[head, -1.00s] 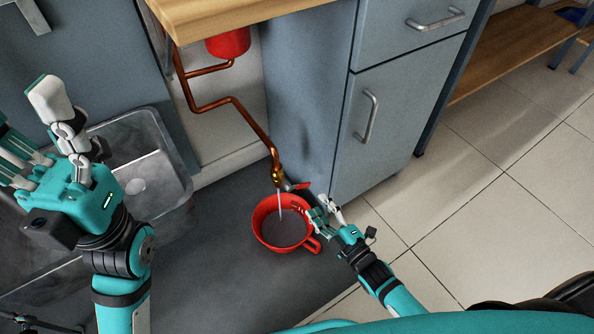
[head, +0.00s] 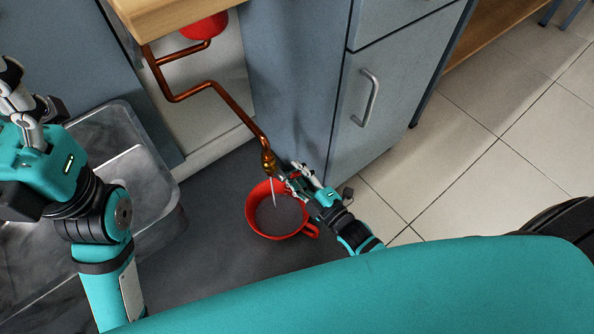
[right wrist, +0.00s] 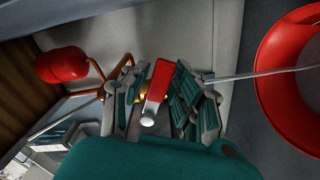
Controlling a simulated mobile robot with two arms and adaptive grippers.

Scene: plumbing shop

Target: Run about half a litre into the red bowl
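The red bowl (head: 253,222), with a side handle, stands on the dark floor mat below the brass tap (head: 268,160). A thin stream runs from the tap into it, and grey water covers its bottom. The bowl's rim also shows in the right wrist view (right wrist: 266,75). My right gripper (head: 296,180) is at the tap, above the bowl's right rim. In the right wrist view its fingers flank the red tap lever (right wrist: 158,80); whether they press on it I cannot tell. My left gripper (head: 22,110) is raised at the left edge, away from the bowl; its finger opening is unclear.
A grey basin (head: 120,150) lies at the left beneath my left arm. Copper pipe (head: 215,88) runs down from a red vessel (head: 205,27) under the wooden worktop (head: 165,12). A blue-grey cabinet (head: 395,105) stands close right of the tap. Tiled floor (head: 470,170) at the right is clear.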

